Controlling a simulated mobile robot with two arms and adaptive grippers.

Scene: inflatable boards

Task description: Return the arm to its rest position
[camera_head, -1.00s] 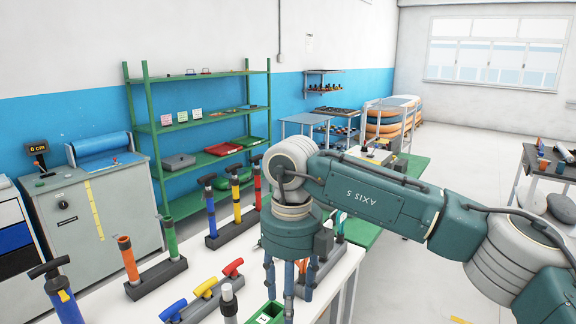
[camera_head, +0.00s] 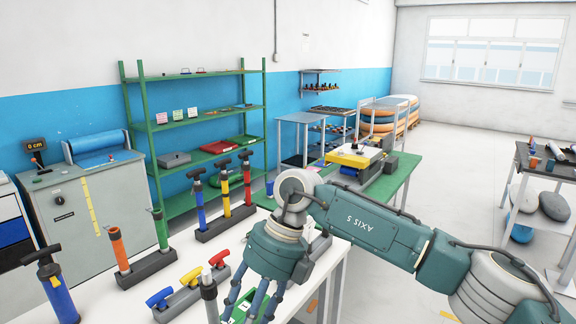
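My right arm, teal and grey and marked "AXIS 5", comes in from the lower right. Its gripper (camera_head: 250,303) hangs above the front part of the white table (camera_head: 185,245), tilted toward the lower left. The blue-grey fingers are spread apart, and I see nothing held between them. My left gripper is not in view.
Hand pumps stand in dark holders on the table: an orange one (camera_head: 119,250), a blue one (camera_head: 197,203), and others. A block with coloured handles (camera_head: 190,285) lies near the gripper. A green table (camera_head: 400,170) stands behind the arm; open floor (camera_head: 455,180) lies to the right.

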